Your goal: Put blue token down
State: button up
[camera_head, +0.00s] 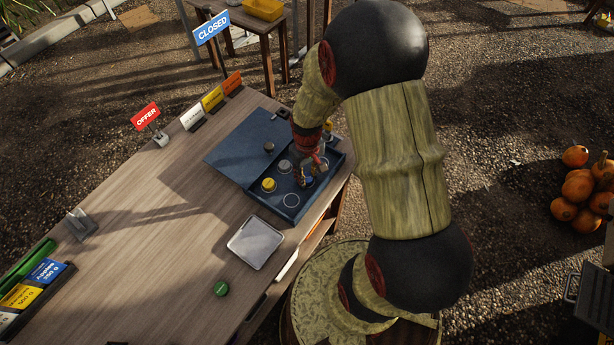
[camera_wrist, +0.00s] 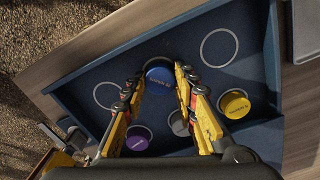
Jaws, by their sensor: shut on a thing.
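A blue token (camera_wrist: 160,80) sits between the fingertips of my gripper (camera_wrist: 160,73) in the wrist view. My gripper is shut on it, with one finger at each side. The token (camera_head: 309,183) also shows at my gripper in the head view, over the open dark blue tray (camera_head: 247,184). Whether it touches the tray floor I cannot tell. In the wrist view the tray holds a yellow token (camera_wrist: 234,104), a purple token (camera_wrist: 138,138) and a grey token (camera_wrist: 180,123), partly hidden by a finger. Empty ring outlines lie at both sides of the blue token.
The tray's blue lid panel (camera_head: 240,147) lies behind it on the wooden table (camera_head: 130,235). A silver tray (camera_head: 255,242) and a green token (camera_head: 221,289) lie nearer the front. Signs, including the red OFFER sign (camera_head: 146,116), stand along the far edge. The table's left middle is clear.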

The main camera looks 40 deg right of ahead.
jog(key=o, duration=0.8)
jog(key=shift+f, duration=0.2)
jog(key=shift+o, duration=0.5)
jog(key=shift+r, duration=0.1)
notch_tip(320, 180, up, 12)
jog(key=p, duration=0.3)
notch_tip(320, 180, up, 13)
jog(key=t, duration=0.2)
send_over(307, 178)
jog(key=s+a, duration=0.1)
jog(key=a, duration=0.4)
jog(key=s+a+r+t, duration=0.3)
jog(key=s+a+r, duration=0.4)
jog(key=s+r, duration=0.3)
notch_tip(307, 178, up, 3)
jog(key=shift+s+f+n+t, duration=0.15)
jog(key=shift+s+n+t, duration=0.15)
jog(key=shift+s, duration=0.1)
